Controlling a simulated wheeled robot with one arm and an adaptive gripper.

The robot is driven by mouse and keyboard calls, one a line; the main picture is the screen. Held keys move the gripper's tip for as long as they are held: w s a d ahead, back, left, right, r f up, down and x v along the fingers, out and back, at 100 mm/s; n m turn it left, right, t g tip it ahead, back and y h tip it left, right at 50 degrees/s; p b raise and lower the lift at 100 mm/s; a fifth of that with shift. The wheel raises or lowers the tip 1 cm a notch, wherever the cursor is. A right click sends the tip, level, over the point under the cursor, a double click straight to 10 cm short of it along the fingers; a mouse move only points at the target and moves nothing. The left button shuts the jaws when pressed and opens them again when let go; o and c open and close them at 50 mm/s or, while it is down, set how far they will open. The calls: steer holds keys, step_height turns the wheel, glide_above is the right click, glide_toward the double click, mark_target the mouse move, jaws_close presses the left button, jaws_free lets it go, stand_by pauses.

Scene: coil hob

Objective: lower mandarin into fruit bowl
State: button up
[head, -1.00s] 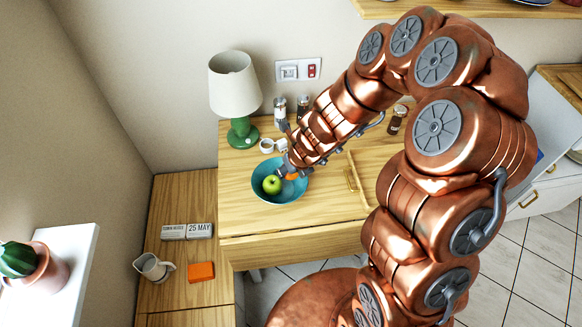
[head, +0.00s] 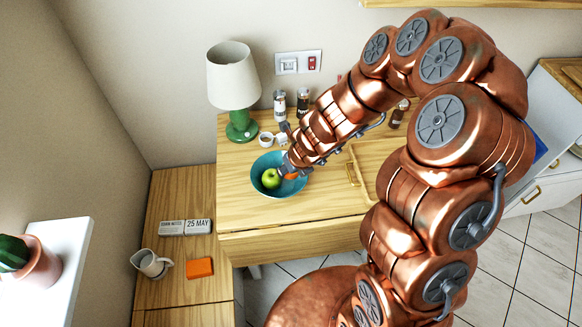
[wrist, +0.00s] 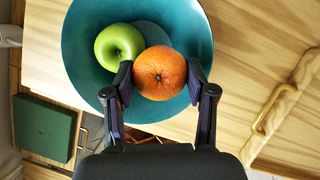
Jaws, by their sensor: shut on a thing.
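The mandarin (wrist: 160,73) is orange and round. In the wrist view it sits between the two fingers of my gripper (wrist: 160,88), which is shut on it. The teal fruit bowl (wrist: 193,30) lies beneath, and the mandarin is seen over its inside, beside a green apple (wrist: 118,46). In the head view the bowl (head: 262,190) stands on the wooden counter with the apple (head: 271,179) in it. My gripper (head: 290,172) is at the bowl's right part, and only a bit of the mandarin (head: 291,176) shows. I cannot tell whether the mandarin touches the bowl's bottom.
A green lamp with a white shade (head: 233,80), white cups (head: 267,139) and spice jars (head: 280,104) stand behind the bowl. A wooden tray (head: 353,172) lies to the right. Counter in front of the bowl is clear.

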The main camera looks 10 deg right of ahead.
steer(key=shift+f+b, duration=0.65)
steer(key=shift+f, duration=0.15)
stand_by(0.9)
steer(key=o, duration=1.3)
steer(key=shift+c, duration=0.2)
steer(key=shift+r, duration=0.15)
steer(key=v, duration=1.1)
steer(key=shift+s+r, duration=0.2)
steer(key=shift+r, duration=0.1)
